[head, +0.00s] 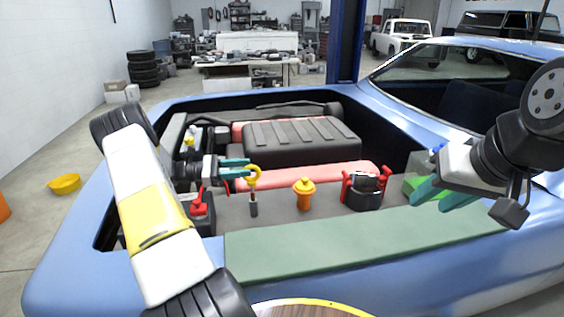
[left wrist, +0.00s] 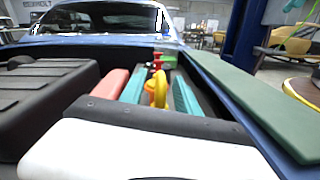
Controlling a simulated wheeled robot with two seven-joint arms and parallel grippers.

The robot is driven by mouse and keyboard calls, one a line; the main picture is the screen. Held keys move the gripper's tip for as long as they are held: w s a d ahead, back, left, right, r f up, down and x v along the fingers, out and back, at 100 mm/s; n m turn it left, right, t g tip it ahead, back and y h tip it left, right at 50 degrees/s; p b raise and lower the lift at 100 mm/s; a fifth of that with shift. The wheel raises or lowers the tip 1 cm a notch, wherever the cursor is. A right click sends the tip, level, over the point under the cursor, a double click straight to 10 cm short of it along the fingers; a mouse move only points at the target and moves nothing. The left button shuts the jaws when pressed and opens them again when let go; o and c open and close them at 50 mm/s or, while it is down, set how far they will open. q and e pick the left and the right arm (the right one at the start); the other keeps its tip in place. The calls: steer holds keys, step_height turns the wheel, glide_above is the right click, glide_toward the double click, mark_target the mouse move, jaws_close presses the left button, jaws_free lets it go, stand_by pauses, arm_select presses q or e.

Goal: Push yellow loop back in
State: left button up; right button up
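The yellow loop (head: 253,173) stands upright on a short grey stem in the engine bay of the blue car. My left gripper (head: 240,168) has its teal fingers pointing right at the loop. In the left wrist view the loop (left wrist: 160,90) shows between the two spread fingers, with a gap on each side. The left gripper is open. The stem's lower end meets a dark grey piece (head: 253,209); how deep it sits I cannot tell. My right gripper (head: 430,202) is open and empty over the bay's right end, near a green block (head: 417,186).
An orange cap (head: 304,193) and a dark part with red clamps (head: 365,190) stand right of the loop. A red-topped black box (head: 200,212) is left of it. A black cover (head: 300,141) and red bar (head: 320,177) lie behind. The green fender pad (head: 340,246) is bare.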

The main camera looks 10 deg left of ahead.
mark_target(253, 166)
arm_select(q)
steer(key=x, duration=0.6)
steer(key=shift+d, duration=0.2)
steer(key=shift+c, duration=0.2)
jaws_close()
steer(key=shift+w+a+r, duration=0.1)
steer(key=shift+w, duration=0.05)
stand_by(0.9)
